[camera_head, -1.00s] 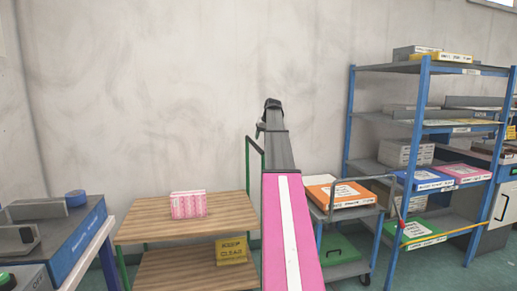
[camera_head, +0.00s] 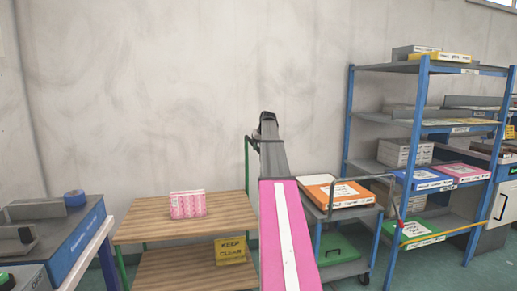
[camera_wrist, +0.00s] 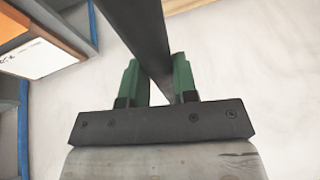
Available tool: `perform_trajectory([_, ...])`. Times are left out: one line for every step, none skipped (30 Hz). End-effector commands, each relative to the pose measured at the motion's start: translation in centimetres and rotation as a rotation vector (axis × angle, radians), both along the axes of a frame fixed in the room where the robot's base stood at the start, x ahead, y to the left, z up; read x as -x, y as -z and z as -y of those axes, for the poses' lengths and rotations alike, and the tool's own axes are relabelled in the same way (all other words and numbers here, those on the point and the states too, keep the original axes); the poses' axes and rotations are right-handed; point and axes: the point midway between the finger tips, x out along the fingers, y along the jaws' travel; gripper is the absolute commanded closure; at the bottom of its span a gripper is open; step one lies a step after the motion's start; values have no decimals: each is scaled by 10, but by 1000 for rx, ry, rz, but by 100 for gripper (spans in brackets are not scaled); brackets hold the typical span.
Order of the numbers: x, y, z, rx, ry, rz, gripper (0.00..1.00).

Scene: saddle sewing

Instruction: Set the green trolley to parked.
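The green trolley (camera_head: 183,221) has two wooden decks, a green frame and a green push handle (camera_head: 248,160) at its right end. It stands against the wall in the head view. My arm reaches over its right end, and my wrist is close to the top of the handle. My gripper (camera_wrist: 156,66) shows two green fingers in the wrist view. A dark bar (camera_wrist: 140,30) runs between them, apparently part of the handle. I cannot tell whether the fingers grip the bar or stand open around it. My arm hides part of the handle.
A pink patterned box (camera_head: 188,204) sits on the top deck and a yellow KEEP CLEAR sign (camera_head: 231,251) on the lower one. A grey cart (camera_head: 343,271) stands close on the right, before a blue rack (camera_head: 421,120). A blue bench (camera_head: 75,240) is at left.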

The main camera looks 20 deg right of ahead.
Motion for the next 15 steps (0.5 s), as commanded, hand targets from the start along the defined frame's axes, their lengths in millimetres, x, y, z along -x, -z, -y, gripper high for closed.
perform_trajectory([0,0,0,0,0,0,100])
perform_trajectory([0,0,0,0,0,0,100])
perform_trajectory([0,0,0,0,0,0,100])
perform_trajectory([0,0,0,0,0,0,100])
perform_trajectory([0,0,-1,0,0,0,100])
perform_trajectory([0,0,-2,0,0,0,100])
perform_trajectory([0,0,-3,0,0,0,100])
perform_trajectory([-1,0,-5,0,-1,0,100])
perform_trajectory([-1,0,-8,-1,-1,-1,100])
perform_trajectory([-2,0,-11,-1,-1,-1,100])
perform_trajectory([-2,0,-15,-2,-1,0,100])
perform_trajectory([-3,0,-20,-3,-1,0,100])
perform_trajectory([-4,0,-25,-3,-1,0,100])
perform_trajectory([-5,0,-31,-4,-2,0,100])
perform_trajectory([-7,0,-39,-4,-4,0,100])
